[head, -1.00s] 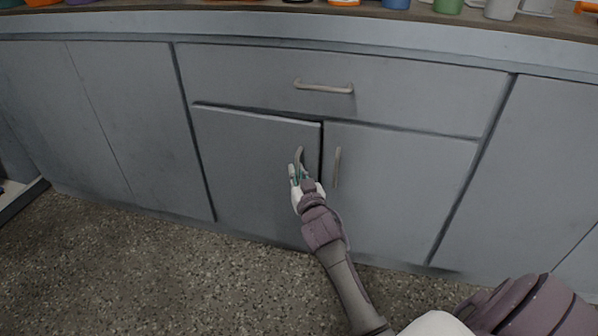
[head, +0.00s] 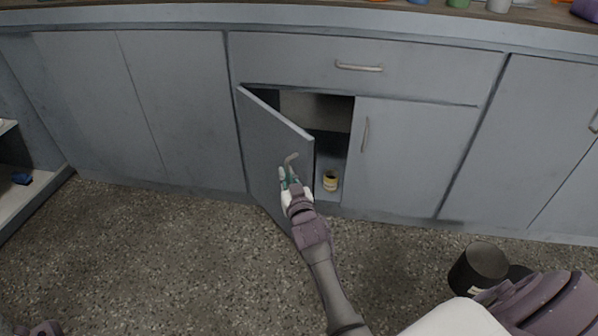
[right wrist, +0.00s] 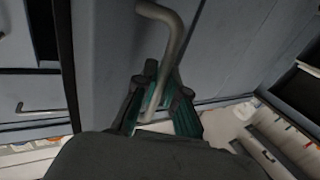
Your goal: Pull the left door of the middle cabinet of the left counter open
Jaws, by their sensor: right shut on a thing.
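The left door (head: 272,150) of the middle cabinet stands partly open, swung out on its left edge. Its handle (head: 291,158) is near the door's free edge. My right gripper (head: 287,176) is shut on this handle. In the right wrist view the bent grey handle (right wrist: 174,38) runs down between the green fingers of my right gripper (right wrist: 160,98). The right door (head: 411,155) of the same cabinet is closed.
Inside the open cabinet a small yellow and dark can (head: 330,181) stands on the bottom. The drawer (head: 375,65) above is closed. A dark cylindrical bin (head: 478,268) stands on the floor at right. Speckled floor (head: 150,260) is clear at left.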

